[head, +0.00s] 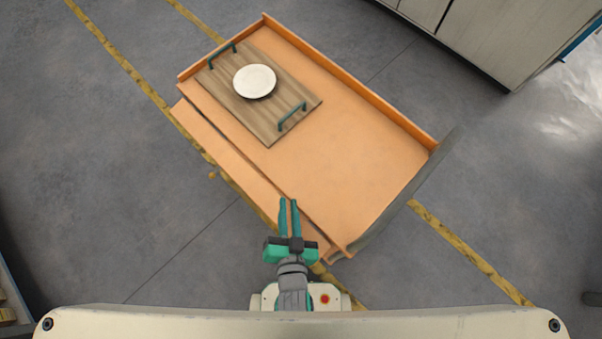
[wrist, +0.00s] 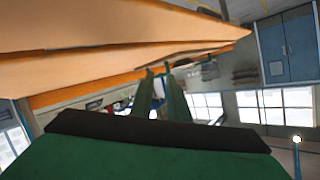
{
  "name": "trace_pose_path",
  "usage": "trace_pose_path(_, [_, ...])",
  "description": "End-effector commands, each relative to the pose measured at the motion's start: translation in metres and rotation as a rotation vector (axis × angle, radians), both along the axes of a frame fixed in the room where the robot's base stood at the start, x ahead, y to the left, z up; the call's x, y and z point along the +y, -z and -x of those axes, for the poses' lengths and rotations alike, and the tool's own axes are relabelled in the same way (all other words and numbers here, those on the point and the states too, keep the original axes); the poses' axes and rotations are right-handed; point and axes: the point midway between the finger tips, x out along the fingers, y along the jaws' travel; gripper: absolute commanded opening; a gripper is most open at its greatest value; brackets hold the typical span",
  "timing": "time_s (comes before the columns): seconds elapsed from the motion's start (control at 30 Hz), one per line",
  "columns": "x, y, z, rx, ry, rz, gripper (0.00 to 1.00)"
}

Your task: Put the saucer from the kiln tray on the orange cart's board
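A white round saucer (head: 254,81) lies flat near the middle of a wooden board (head: 272,122) with two teal handles. The board sits at the far left part of the orange cart (head: 355,150). No kiln tray can be made out. My gripper (head: 288,201) is over the cart's near edge, well short of the board and saucer, its fingers a little apart with nothing between them. In the wrist view the gripper (wrist: 161,72) also shows a gap between its fingers. The cart's orange panels (wrist: 90,30) fill the upper left there; saucer and board are not visible.
The cart has raised orange rims at its far side and a grey end on the right. Its right half is bare. A pale cabinet (head: 510,35) stands at the top right. Open grey floor with yellow lines surrounds the cart. A blue cabinet (wrist: 284,48) shows in the wrist view.

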Motion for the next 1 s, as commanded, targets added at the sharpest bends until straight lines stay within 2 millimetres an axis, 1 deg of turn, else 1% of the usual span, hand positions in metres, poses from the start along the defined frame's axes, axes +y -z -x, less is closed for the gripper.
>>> trace_pose_path(0.03, [-0.006, -0.005, 0.019, -0.005, -0.006, 0.05, 0.15])
trace_pose_path(0.1, [-0.013, -0.017, 0.039, -0.028, -0.017, 0.127, 0.15])
trace_pose_path(0.2, [-0.023, -0.033, 0.063, -0.055, -0.026, 0.231, 0.15])
trace_pose_path(0.3, [-0.03, -0.048, 0.081, -0.076, -0.028, 0.317, 0.15])
trace_pose_path(0.4, [-0.034, -0.059, 0.092, -0.09, -0.029, 0.374, 0.15])
trace_pose_path(0.57, [-0.034, -0.065, 0.098, -0.099, -0.027, 0.412, 0.15])
trace_pose_path(1.0, [-0.034, -0.065, 0.098, -0.1, -0.028, 0.413, 0.15])
